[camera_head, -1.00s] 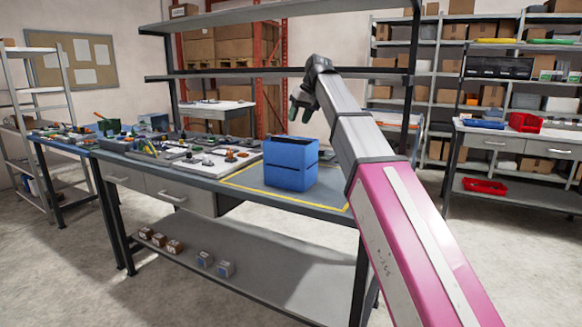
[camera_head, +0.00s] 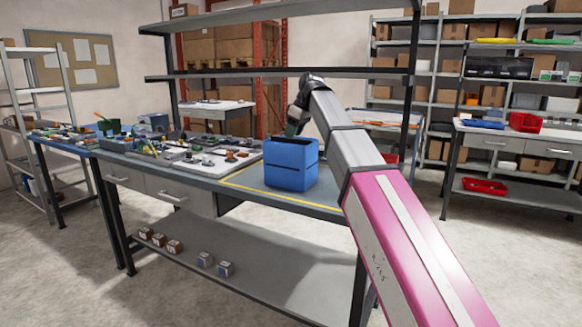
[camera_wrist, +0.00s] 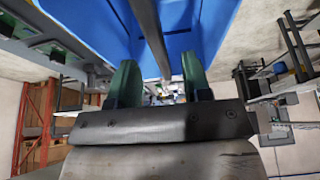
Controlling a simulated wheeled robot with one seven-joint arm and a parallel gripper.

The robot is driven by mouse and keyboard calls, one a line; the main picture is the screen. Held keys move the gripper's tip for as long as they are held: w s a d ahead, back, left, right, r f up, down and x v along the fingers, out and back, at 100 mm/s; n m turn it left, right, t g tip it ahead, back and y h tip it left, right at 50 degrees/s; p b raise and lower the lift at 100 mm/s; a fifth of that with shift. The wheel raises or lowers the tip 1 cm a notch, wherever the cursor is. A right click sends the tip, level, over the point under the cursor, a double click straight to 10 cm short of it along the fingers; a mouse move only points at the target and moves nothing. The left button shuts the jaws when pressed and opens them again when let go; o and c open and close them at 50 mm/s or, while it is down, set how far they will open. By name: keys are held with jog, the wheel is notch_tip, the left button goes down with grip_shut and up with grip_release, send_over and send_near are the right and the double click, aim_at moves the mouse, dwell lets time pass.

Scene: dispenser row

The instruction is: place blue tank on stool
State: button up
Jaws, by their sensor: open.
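The blue tank (camera_head: 291,168) stands upright on the workbench, inside a yellow outlined area near its right end. My gripper (camera_head: 294,128) is above the tank's top at its far side, with its fingertips partly hidden by the tank. In the wrist view, the two green fingers of my gripper (camera_wrist: 158,82) are spread apart. The blue tank (camera_wrist: 85,12) fills the top of that view, and a dark bar runs between the fingers. I cannot tell whether the fingers touch it. I cannot make out a stool in either view.
The workbench (camera_head: 232,183) has several tools and small parts at its left. A shelf (camera_head: 275,72) spans above it, close over my arm. Small boxes (camera_head: 215,263) lie on the lower shelf. Another bench with a red bin (camera_head: 525,121) stands at the right.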

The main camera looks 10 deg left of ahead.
jog(key=shift+x, duration=2.65)
jog(key=shift+d+f, duration=0.15)
jog(key=shift+f, duration=0.1)
jog(key=shift+c, duration=0.3)
grip_shut()
